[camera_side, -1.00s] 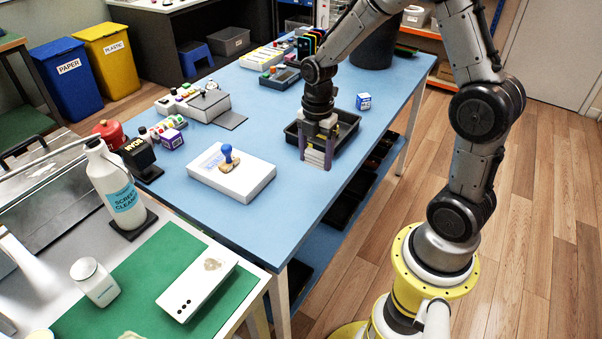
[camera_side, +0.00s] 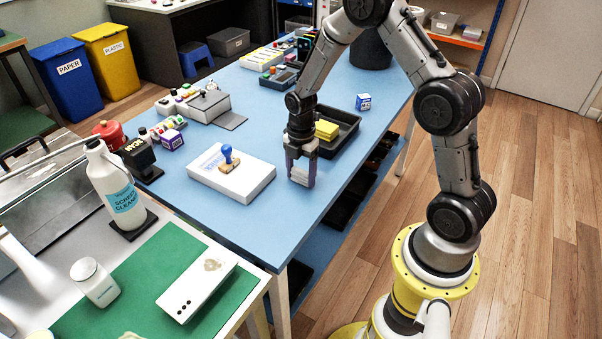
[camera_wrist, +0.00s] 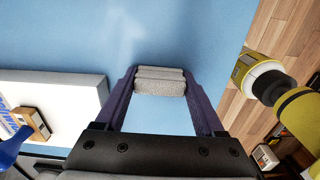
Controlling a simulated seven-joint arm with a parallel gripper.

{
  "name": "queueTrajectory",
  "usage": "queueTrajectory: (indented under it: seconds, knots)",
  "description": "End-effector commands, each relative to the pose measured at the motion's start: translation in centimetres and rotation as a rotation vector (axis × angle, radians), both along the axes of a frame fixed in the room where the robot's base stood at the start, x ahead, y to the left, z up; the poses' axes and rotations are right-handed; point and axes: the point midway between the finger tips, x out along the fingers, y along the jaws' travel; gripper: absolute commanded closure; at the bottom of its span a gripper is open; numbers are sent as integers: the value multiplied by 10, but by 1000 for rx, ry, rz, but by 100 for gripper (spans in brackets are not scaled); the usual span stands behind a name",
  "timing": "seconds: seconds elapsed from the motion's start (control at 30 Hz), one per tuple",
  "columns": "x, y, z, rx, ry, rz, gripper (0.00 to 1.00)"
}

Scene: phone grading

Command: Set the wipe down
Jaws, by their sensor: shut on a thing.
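The wipe (camera_wrist: 160,81) is a light grey, folded, padded cloth. In the wrist view it lies across the gap between the purple fingertips of my gripper (camera_wrist: 160,84). My gripper is shut on it. In the side view my gripper (camera_side: 301,176) points down over the blue table (camera_side: 255,138), between the white box and the black tray, with the wipe (camera_side: 298,172) pale between its fingers. The wipe is low, close to the table top; I cannot tell whether it touches it.
A black tray (camera_side: 347,137) with a yellow sponge (camera_side: 326,130) is behind my gripper. A white box (camera_side: 258,184) with a blue-handled stamp (camera_side: 228,157) is to the left. A white phone (camera_side: 195,284) with a brownish smudge lies on the green mat (camera_side: 140,268). Blue table in front is clear.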

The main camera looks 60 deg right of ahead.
Motion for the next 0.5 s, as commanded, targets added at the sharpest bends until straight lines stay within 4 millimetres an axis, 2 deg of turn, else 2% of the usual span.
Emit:
queueTrajectory:
  seconds: [0.17, 0.2, 0.33, 0.5]
  knots:
    - [0, 0, -3, 0, 1, 0, 80]
    - [0, 0, -3, 0, 0, 0, 25]
    - [0, 0, -3, 0, 0, 0, 2]
    - [0, 0, -3, 0, 0, 0, 0]
